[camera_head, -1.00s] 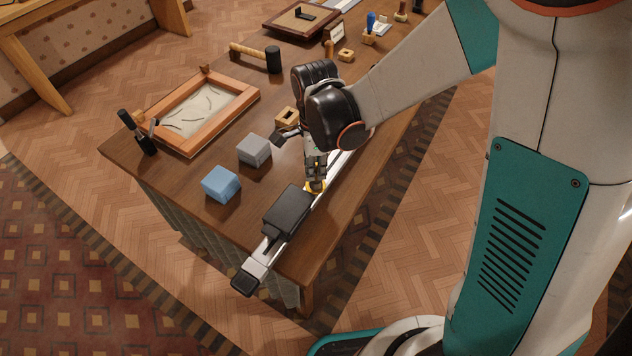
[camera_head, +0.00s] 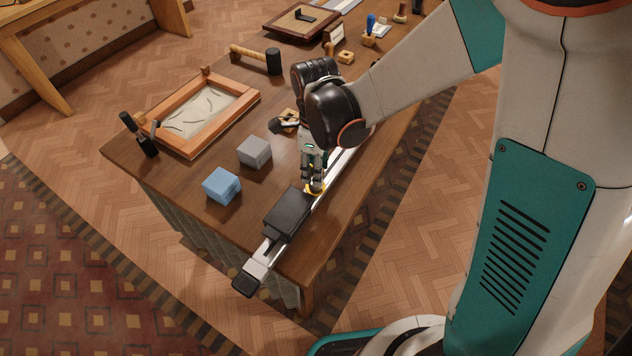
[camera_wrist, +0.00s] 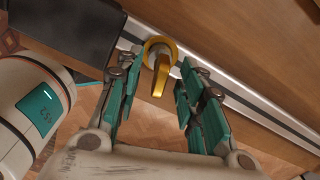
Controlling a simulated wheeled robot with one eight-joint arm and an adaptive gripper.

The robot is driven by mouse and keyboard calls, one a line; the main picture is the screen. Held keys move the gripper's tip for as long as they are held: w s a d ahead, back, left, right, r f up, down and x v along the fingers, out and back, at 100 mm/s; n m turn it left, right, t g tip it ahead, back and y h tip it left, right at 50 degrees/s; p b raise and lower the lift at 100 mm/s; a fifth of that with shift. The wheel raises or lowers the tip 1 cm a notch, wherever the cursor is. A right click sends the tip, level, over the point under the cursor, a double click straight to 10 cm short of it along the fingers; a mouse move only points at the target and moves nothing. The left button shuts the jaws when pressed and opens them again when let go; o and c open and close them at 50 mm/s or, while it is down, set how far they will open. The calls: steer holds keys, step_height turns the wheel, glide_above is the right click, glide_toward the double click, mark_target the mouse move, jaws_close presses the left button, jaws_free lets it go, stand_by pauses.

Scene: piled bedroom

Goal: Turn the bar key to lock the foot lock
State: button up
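The yellow bar key (camera_head: 316,189) sits on the silver rail (camera_head: 342,161) just beyond a black block (camera_head: 290,212) on the table. In the wrist view the bar key (camera_wrist: 161,76) is a gold disc with a raised bar pointing toward my gripper. My gripper (camera_head: 314,182) points down over it. In the wrist view my gripper (camera_wrist: 155,88) is open, with one finger on each side of the bar and visible gaps. The fingers partly hide the key in the head view. Which part is the foot lock itself is not clear.
A blue cube (camera_head: 221,186) and a grey cube (camera_head: 254,152) stand left of the rail. A wooden sand tray (camera_head: 243,99), a mallet (camera_head: 273,61) and stamps lie farther back. The rail end (camera_head: 246,283) overhangs the table's front edge. Bare tabletop lies right of the rail.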

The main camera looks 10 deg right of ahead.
steer(key=shift+r+p, duration=1.4)
steer(key=shift+r, duration=0.95)
